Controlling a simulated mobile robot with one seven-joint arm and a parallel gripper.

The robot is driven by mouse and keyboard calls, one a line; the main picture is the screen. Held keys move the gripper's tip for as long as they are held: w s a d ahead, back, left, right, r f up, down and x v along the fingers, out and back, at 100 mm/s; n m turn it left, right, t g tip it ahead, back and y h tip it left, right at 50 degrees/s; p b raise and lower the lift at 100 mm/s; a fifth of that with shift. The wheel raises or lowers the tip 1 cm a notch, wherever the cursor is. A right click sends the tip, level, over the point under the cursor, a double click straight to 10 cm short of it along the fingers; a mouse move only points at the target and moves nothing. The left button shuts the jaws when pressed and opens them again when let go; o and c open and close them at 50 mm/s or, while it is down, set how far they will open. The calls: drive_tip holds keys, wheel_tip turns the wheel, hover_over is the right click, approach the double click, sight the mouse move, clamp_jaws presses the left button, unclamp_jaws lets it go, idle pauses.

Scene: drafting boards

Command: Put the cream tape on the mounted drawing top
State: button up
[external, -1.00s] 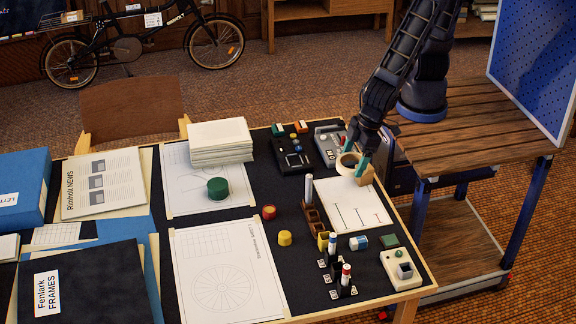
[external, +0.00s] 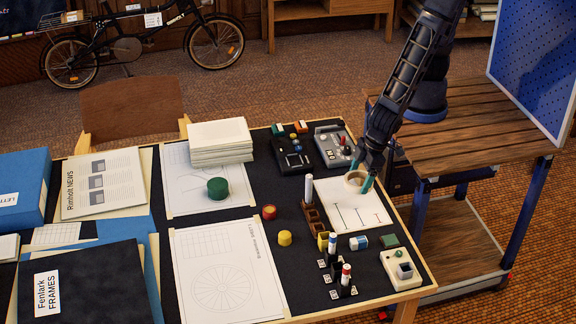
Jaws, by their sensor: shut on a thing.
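My gripper (external: 362,174) has teal fingers and is shut on the cream tape (external: 351,187), a pale ring. The ring is at the top edge of the small line drawing (external: 350,215) on the right. I cannot tell whether it touches the sheet or hangs just above it. Something tan shows inside the ring, partly hidden by the fingers. Two larger drawings lie on the dark board: the upper drawing (external: 190,201) and the lower wheel drawing (external: 215,295). I cannot tell which sheet is the mounted drawing top.
A green roll (external: 217,188) and a paper stack (external: 219,143) sit on the upper drawing. A brown marker holder (external: 313,217) stands left of the small drawing. A blue-white eraser (external: 358,242) and a cream device (external: 403,270) are nearer. Dark devices (external: 292,156) lie behind.

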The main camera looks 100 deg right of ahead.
sight(352, 209)
wheel_tip(352, 209, down, 10)
drive_tip(key=shift+r, duration=0.1)
idle(0.4)
drive_tip(key=shift+f, duration=0.2)
drive_tip(key=o, duration=0.9)
drive_tip(key=shift+r, duration=0.1)
drive_tip(key=v, duration=1.2)
drive_tip(key=shift+r, duration=0.1)
